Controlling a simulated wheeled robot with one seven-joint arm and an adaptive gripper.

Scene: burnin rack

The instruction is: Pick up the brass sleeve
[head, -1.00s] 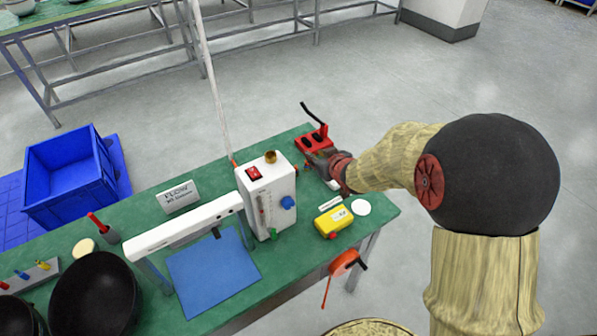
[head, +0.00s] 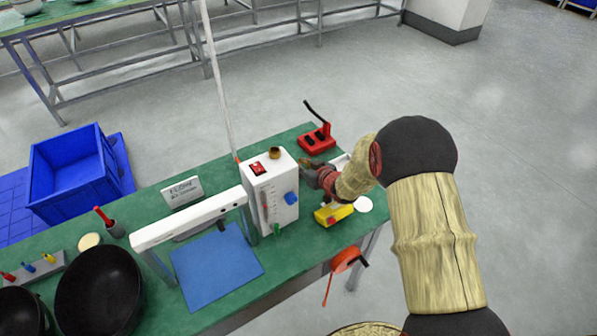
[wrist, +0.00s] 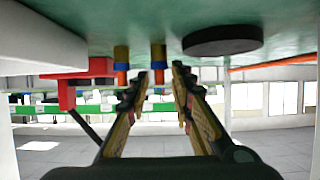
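A short brass-coloured ring, which looks like the brass sleeve (head: 274,153), sits on top of the white box (head: 273,198) with the red switch. My gripper (head: 308,172) is close to the right side of that box, lower than its top and apart from the ring. In the wrist view the gripper (wrist: 159,72) is open, its two fingertips apart with nothing held between them. That view shows the bench upside down. Two small brown, blue and orange posts (wrist: 121,60) show beyond the fingertips; the ring on the box cannot be made out there.
A red clamp with a black lever (head: 317,137) stands behind my gripper. A yellow box (head: 333,215) and a white disc (head: 364,204) lie at the bench's right end. A blue mat (head: 215,268), a white bar frame (head: 188,220) and a black pan (head: 98,292) are to the left.

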